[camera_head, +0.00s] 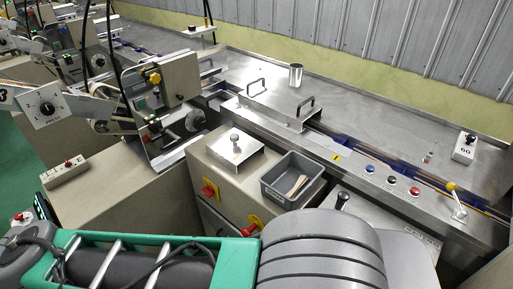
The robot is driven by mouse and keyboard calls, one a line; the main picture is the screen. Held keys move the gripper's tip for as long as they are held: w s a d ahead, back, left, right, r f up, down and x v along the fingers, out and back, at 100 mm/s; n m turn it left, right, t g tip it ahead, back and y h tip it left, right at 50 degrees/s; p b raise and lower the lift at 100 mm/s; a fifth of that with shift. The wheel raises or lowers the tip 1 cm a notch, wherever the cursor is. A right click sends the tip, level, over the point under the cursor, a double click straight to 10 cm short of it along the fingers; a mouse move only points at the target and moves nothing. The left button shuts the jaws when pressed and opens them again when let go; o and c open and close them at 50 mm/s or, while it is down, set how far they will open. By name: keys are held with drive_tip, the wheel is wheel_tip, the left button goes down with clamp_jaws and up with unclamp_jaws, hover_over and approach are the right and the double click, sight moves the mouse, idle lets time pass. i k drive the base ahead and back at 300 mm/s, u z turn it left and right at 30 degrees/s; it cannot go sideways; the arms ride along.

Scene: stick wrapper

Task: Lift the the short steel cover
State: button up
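A short steel cover (277,114) with two dark arched handles lies across the conveyor channel of the long steel machine, in the upper middle of the head view. One handle (256,86) is at its left end and the other handle (306,104) at its right end. A smaller steel plate with a round knob (235,149) sits on the beige cabinet in front of it. I cannot tell for certain which of the two the task means. Green and grey parts of my own body fill the bottom of the view. My gripper is not in view.
A grey bin (292,180) with light sticks inside stands on the cabinet. A metal cup (296,75) stands behind the two-handled cover. A wrapper unit (165,100) is at left. Buttons (391,180) and a yellow-knobbed lever (455,197) are at right. The rear steel top is mostly clear.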

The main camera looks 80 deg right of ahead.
sight(232, 147)
drive_tip(key=z, duration=0.9)
drive_tip(key=i, duration=0.95)
